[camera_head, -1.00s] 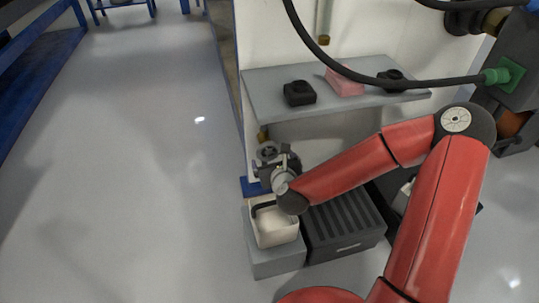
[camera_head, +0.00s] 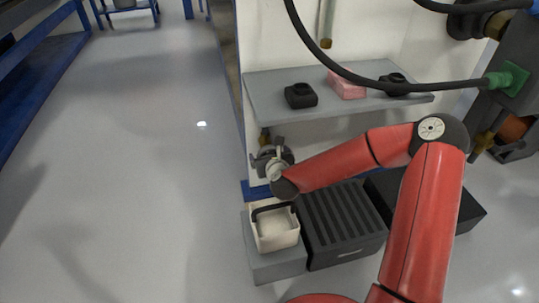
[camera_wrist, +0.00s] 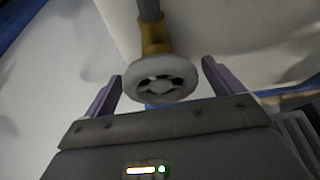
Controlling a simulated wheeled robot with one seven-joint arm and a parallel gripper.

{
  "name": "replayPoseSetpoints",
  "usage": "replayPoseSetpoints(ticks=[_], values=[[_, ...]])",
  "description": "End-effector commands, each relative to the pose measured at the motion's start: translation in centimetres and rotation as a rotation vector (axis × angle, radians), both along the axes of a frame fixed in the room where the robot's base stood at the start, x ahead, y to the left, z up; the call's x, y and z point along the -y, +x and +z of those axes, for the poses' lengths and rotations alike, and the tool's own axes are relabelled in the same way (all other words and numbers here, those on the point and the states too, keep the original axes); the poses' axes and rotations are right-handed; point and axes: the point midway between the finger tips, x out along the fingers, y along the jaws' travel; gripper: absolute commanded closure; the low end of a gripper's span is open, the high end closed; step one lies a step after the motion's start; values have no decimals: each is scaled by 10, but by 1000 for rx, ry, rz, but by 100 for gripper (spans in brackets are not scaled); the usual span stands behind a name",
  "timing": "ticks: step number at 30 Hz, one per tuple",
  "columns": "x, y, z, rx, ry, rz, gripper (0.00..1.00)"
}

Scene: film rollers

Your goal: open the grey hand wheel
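The grey hand wheel (camera_wrist: 147,93) is a round, spoked wheel on a brass valve neck under a grey pipe. In the wrist view it lies between the tips of my gripper's (camera_wrist: 162,72) two open purple-grey fingers. A small gap shows on each side, and I see no clear contact. In the head view my gripper (camera_head: 272,158) is at the low brass fitting (camera_head: 264,136) on the white wall, under the shelf. There the wheel is largely hidden by or merged with my gripper.
A grey shelf (camera_head: 275,99) with black and pink items hangs above my forearm. Below stand a white bin (camera_head: 277,240) with a dark handle, a dark ribbed crate (camera_head: 340,225) and a black box (camera_head: 468,211). The floor (camera_head: 130,170) to the left is clear.

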Motion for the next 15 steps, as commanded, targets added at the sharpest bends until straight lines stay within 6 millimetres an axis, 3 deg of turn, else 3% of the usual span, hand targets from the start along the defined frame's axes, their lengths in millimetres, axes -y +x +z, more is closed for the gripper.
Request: replayPoseSetpoints(ticks=[1,9,15], values=[[0,0,0,0,0,0,15],[0,0,0,0,0,0,50],[0,0,0,4,-14,1,50]])
